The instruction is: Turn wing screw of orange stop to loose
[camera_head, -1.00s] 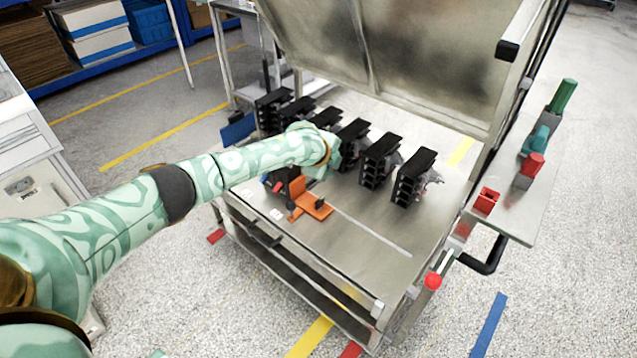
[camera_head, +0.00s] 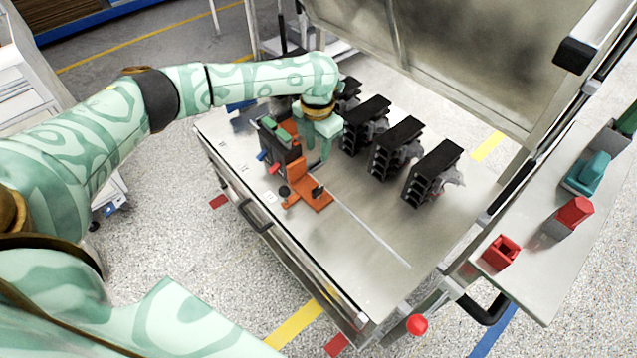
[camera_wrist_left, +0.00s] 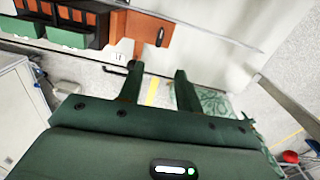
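The orange stop (camera_head: 308,192) sits on the metal bench top, with a small dark wing screw (camera_head: 318,191) on it. In the left wrist view the orange stop (camera_wrist_left: 125,38) shows at the top, and its dark wing screw (camera_wrist_left: 160,37) stands out from it. My left gripper (camera_head: 318,152) points down just behind the stop, apart from the screw. In the wrist view its two fingers (camera_wrist_left: 158,72) are spread with nothing between them. I cannot tell how tight the screw is. My right gripper is not in view.
A dark breaker with a green part (camera_head: 275,133) stands left of the stop. Several black breakers (camera_head: 397,147) line the bench behind. A raised metal lid (camera_head: 450,60) rises at the back. A side shelf (camera_head: 540,250) holds red and teal parts. The bench front (camera_head: 370,270) is clear.

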